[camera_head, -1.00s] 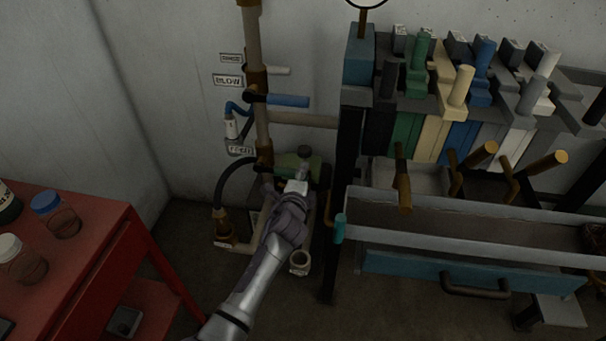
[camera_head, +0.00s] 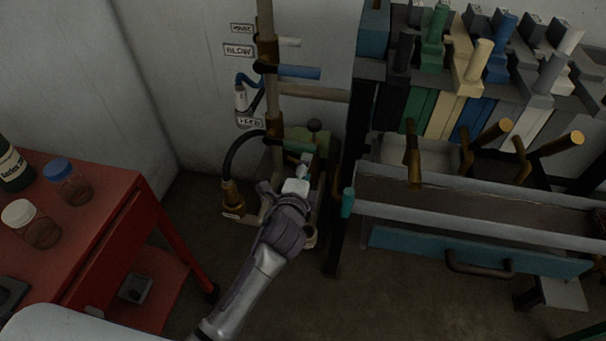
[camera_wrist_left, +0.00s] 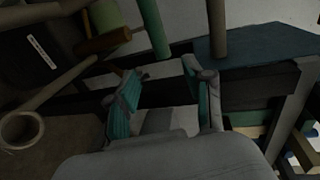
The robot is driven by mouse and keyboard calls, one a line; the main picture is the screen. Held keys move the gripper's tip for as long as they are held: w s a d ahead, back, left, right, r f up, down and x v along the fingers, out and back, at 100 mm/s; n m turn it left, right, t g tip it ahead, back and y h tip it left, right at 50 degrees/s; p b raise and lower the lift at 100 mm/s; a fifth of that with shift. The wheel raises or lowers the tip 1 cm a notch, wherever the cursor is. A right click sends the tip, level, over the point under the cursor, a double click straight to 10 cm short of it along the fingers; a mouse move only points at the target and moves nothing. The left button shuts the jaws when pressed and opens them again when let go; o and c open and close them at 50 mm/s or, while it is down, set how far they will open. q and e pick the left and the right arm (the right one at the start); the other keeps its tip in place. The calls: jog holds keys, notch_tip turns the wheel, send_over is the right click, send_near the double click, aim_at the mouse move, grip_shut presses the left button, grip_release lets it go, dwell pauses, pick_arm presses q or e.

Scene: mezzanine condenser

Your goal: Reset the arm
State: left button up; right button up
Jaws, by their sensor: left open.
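My left arm reaches in from the bottom of the head view. Its gripper (camera_head: 297,178) is in front of the pipework in the corner, close to the green pump-like unit (camera_head: 303,139). In the left wrist view the gripper (camera_wrist_left: 165,100) is open, its two teal-padded fingers apart with nothing between them. Beyond the fingers are a dark bar, a teal rod (camera_wrist_left: 153,28) and a brown pipe. I cannot tell whether the gripper touches anything. My right gripper is not in view.
A red table (camera_head: 110,200) with jars stands at left. A rack with coloured levers (camera_head: 440,110), a grey trough (camera_head: 480,205) and a blue drawer front (camera_head: 480,252) fills the right. Vertical pipes with labelled valves (camera_head: 292,72) stand behind the gripper. Bare floor shows below.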

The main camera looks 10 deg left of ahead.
pick_arm(q)
jog(key=shift+s+r, duration=0.2)
jog(key=shift+s, duration=0.85)
jog(key=shift+a, duration=0.15)
